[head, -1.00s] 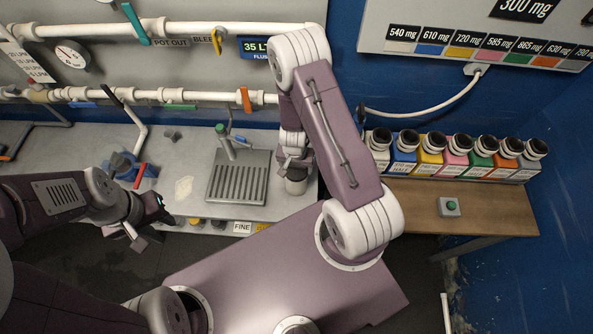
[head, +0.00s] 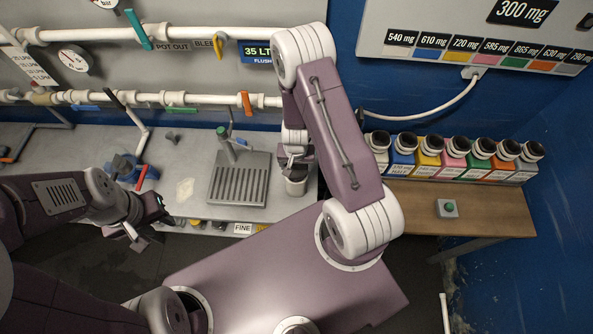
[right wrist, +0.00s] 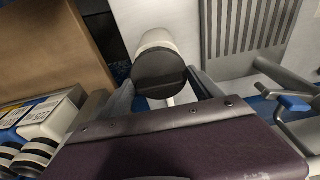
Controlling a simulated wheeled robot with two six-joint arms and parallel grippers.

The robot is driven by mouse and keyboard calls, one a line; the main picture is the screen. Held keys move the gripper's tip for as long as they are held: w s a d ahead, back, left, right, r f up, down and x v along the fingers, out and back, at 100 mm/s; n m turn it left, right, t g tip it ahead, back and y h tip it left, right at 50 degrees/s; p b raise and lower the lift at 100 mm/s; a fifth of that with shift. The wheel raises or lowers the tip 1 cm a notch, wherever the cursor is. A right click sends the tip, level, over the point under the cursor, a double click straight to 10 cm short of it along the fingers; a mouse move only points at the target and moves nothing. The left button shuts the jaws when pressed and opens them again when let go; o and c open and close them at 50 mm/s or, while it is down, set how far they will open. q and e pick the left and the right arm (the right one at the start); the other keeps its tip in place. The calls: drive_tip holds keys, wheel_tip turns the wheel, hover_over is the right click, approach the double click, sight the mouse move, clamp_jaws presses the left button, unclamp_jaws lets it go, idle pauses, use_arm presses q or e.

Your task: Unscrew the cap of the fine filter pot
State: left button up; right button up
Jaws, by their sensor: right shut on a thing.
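The fine filter pot (head: 296,187) is a pale cylinder near the right end of the grey bench. My right gripper (head: 294,158) is just above it in the head view. In the right wrist view, the dark round cap (right wrist: 160,73) lies between the two fingers of my right gripper (right wrist: 162,92), which is shut on it. The pale pot body (right wrist: 156,40) shows behind the cap. I cannot tell whether the cap is clear of the pot. My left gripper (head: 140,232) is at the bench's front edge on the left, away from the pot; its finger opening is unclear.
A grooved drain tray (head: 238,180) with a green-topped tap lies left of the pot. A row of coloured bottles (head: 455,158) and a green button (head: 447,208) are on the wooden table at right. White pipes with valve handles run along the wall behind.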

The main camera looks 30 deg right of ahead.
sight(297, 165)
drive_tip(key=shift+r+p, duration=1.6)
drive_tip(key=shift+r, duration=0.2)
drive_tip(key=shift+s+f, duration=0.1)
